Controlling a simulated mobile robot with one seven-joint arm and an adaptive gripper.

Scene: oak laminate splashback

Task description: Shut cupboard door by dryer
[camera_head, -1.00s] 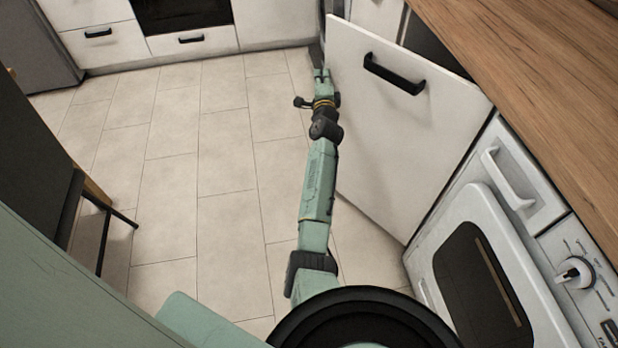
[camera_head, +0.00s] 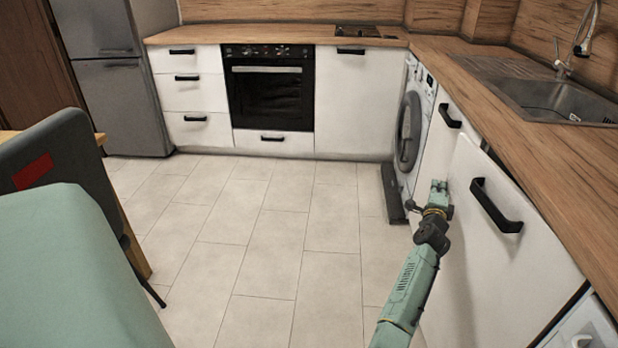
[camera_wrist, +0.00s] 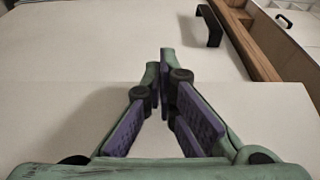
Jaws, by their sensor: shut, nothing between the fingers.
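The white cupboard door (camera_head: 505,255) with a black bar handle (camera_head: 497,205) stands slightly ajar on the right, under the worktop. A dark gap shows between its top edge and the counter. The front-loading machine with a round door (camera_head: 410,130), the likely dryer, is beyond it. My gripper (camera_head: 438,186) is shut and empty, beside the door's far free edge; contact cannot be told. In the wrist view its fingertips (camera_wrist: 165,62) come together in front of pale panels, with a black handle (camera_wrist: 212,25) at upper right.
The wooden worktop (camera_head: 470,100) runs along the right with a steel sink (camera_head: 555,98). A chair (camera_head: 80,165) stands at the left. A dark object (camera_head: 392,190) lies on the floor by the machine. The tiled floor (camera_head: 270,235) in the middle is clear.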

